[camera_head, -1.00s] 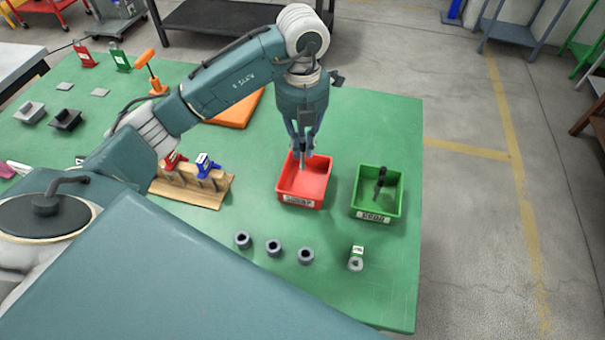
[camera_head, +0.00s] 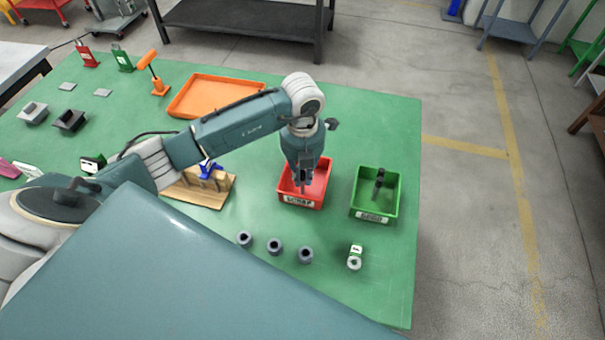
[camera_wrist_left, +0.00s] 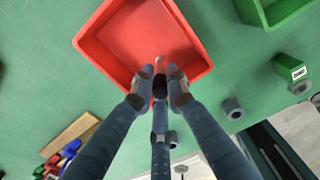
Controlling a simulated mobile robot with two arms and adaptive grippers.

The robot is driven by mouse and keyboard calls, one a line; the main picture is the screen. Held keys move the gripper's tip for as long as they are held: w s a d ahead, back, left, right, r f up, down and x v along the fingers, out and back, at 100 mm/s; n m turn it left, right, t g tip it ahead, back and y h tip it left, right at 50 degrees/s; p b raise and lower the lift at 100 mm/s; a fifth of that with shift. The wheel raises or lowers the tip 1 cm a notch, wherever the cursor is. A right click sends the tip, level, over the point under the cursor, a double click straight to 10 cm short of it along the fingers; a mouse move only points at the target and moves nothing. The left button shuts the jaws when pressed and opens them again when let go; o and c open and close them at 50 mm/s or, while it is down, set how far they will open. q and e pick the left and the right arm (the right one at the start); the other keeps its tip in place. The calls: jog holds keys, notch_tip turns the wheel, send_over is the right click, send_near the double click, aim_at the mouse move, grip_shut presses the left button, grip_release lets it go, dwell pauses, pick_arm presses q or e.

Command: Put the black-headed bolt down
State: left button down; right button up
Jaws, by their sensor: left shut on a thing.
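My left gripper (camera_head: 303,178) is low over the red bin (camera_head: 322,190), fingers pointing down. It is shut on the bolt (camera_head: 303,187), whose grey shank hangs below the fingertips inside the bin's outline. In the left wrist view the fingertips (camera_wrist_left: 159,84) close around the bolt, and its pale shank (camera_wrist_left: 160,64) shows against the red bin (camera_wrist_left: 118,62). The bolt's head is mostly hidden by the fingers. I cannot tell whether the shank touches the bin floor. My right gripper is not in view.
A green bin (camera_head: 398,205) with a dark upright bolt (camera_head: 379,184) stands to the right. Three grey nuts (camera_head: 274,246) lie in front, with another nut (camera_head: 354,263) by a small sign. A wooden rack (camera_head: 215,195) stands left; an orange tray (camera_head: 190,112) lies behind.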

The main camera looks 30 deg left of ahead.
pick_arm(q)
jog(key=shift+f, duration=0.1)
jog(key=c, duration=1.7)
grip_release()
jog(key=shift+c, duration=0.2)
jog(key=shift+r, duration=0.4)
notch_tip(320, 180, up, 11)
jog(key=b, duration=0.3)
jog(key=shift+f, duration=0.15)
jog(key=shift+r, duration=0.4)
jog(key=shift+s+f, duration=0.1)
